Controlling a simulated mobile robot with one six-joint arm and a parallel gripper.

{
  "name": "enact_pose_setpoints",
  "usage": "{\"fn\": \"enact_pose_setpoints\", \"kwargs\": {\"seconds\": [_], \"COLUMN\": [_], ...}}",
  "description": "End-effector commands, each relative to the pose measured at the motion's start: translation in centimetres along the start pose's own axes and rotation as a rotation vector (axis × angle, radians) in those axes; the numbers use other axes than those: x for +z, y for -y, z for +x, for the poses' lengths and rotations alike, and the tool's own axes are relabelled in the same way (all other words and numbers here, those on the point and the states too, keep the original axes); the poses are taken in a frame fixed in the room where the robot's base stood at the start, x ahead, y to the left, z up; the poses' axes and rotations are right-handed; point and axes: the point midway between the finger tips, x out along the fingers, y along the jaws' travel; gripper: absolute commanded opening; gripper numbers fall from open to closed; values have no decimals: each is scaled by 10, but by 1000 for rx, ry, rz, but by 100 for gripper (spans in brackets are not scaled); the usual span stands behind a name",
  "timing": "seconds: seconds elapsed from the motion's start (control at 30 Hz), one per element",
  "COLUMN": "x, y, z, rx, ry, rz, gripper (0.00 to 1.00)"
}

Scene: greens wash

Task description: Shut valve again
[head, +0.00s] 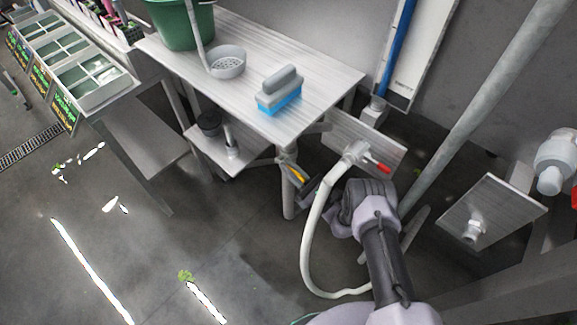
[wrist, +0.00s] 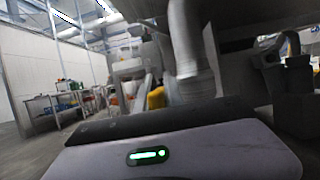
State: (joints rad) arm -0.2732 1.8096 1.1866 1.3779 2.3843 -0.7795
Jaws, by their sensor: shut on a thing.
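A valve with a yellow lever (head: 297,174) sits under the front corner of the steel table, by its leg. The lever slants down to the right, and yellow also shows in the wrist view (wrist: 155,98), just past my gripper's edge. My gripper (head: 306,188) is at the lower end of this lever and is shut on it; the contact itself is mostly hidden. In the wrist view a grey pipe (wrist: 187,45) stands right in front. A second valve with a red lever (head: 376,166) is on a plate to the right, with a white hose attached.
The white hose (head: 308,240) loops down beside my arm. The table (head: 335,75) carries a green bucket (head: 185,22), a grey strainer (head: 227,62) and a blue-and-grey brush (head: 280,90). A slanted pipe (head: 470,110) stands at right. Floor at left is mostly open.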

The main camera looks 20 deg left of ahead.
Motion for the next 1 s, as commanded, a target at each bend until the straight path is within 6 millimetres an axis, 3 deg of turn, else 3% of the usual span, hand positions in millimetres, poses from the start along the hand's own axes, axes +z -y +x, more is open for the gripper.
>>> {"fn": "enact_pose_setpoints", "kwargs": {"seconds": [0.43,0.47,0.5,0.77,0.87,1.0], "x": [-2,-2,-2,-2,-2,-2], "y": [-1,-1,-1,0,0,1], "z": [-2,-2,-2,-3,-13,-50], "rx": [1,1,1,0,-3,-5], "ry": [61,61,61,61,59,59], "rz": [1,1,1,0,1,0], "gripper": [0,18,22,22,22,22]}}
